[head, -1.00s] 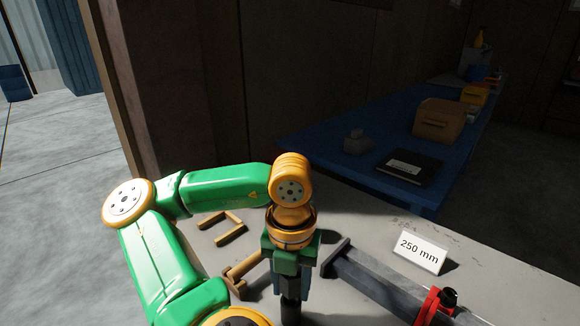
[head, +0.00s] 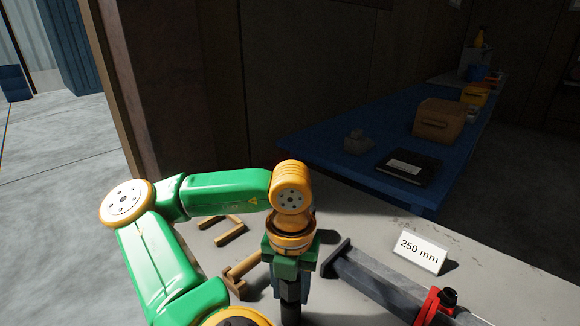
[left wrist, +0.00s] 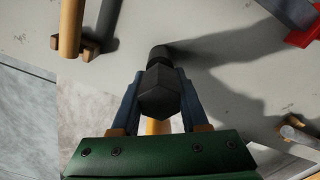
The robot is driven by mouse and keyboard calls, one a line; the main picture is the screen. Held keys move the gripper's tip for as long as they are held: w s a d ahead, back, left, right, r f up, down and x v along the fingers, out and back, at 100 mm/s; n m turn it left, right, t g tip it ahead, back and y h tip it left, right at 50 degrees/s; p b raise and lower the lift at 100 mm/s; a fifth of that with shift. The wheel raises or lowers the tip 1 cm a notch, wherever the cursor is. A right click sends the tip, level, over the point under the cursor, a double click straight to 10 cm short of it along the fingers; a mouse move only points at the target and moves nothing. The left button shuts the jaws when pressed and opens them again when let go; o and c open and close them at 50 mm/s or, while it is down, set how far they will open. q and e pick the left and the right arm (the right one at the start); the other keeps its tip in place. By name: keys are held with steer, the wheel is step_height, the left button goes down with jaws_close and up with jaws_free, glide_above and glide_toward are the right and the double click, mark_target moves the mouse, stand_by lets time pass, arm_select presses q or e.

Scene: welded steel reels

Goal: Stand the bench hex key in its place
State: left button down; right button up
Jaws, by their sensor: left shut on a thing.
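My left gripper (head: 290,290) points down over the grey bench (head: 345,305), near its front. In the left wrist view its two blue-grey fingers (left wrist: 160,100) are shut on a dark, six-sided piece, which I take to be the bench hex key (left wrist: 159,92). A narrower dark round part shows beyond it. In the head view the dark piece (head: 290,312) hangs below the fingers, and its lower end is cut off by the picture edge. I cannot tell whether it touches the bench. No clear place for the key can be made out. My right gripper is not in view.
A wooden bracket (head: 238,284) stands close left of the gripper, with another wooden frame (head: 218,220) behind. A grey steel bar (head: 380,284) with a red clamp (head: 435,305) lies to the right, beside a "250 mm" card (head: 420,252). A blue table (head: 320,150) stands behind.

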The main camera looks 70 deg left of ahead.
arm_select(q)
steer(key=shift+f, duration=0.25)
jaws_free()
stand_by(0.3)
